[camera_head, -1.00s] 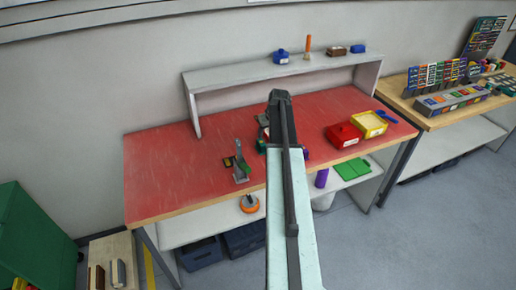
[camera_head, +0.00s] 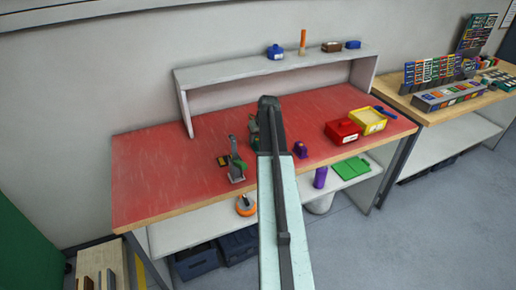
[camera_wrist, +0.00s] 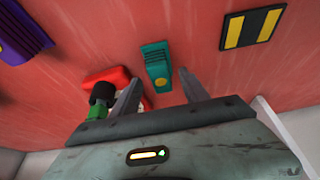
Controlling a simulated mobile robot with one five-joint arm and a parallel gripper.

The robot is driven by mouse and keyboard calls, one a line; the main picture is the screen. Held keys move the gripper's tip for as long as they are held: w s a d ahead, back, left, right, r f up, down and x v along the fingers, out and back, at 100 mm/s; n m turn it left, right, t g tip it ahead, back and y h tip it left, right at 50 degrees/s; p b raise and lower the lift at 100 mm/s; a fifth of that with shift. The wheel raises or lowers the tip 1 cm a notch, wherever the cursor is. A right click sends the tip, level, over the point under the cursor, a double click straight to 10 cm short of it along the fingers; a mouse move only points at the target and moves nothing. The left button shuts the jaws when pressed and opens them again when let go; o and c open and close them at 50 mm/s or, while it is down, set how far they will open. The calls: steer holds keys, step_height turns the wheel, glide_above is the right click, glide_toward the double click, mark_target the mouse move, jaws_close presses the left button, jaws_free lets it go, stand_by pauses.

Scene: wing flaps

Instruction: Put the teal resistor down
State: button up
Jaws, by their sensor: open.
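The teal resistor (camera_wrist: 157,66), a ribbed teal block with a yellow dot, appears to lie on the red bench top (camera_wrist: 100,40) in the wrist view. My gripper (camera_wrist: 160,82) is open, its two grey fingers on either side of the resistor's lower end in the picture. I see no finger closed on it; the exact gap in depth is unclear. In the head view my arm reaches over the bench and hides the gripper's fingers and most of what is near them.
A purple part (camera_wrist: 22,36) lies left, a black-and-yellow pad (camera_wrist: 252,29) right. A red object (camera_wrist: 108,78) with a green-and-black piece (camera_wrist: 101,98) is close by the left finger. Red bin (camera_head: 343,131) and yellow bin (camera_head: 368,122) stand right; a grey shelf (camera_head: 230,75) is behind.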

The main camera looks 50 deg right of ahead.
mark_target(257, 140)
steer(key=b+x, duration=0.2)
steer(key=x, duration=0.2)
steer(key=shift+r, duration=0.15)
jaws_close()
steer(key=shift+r, duration=0.15)
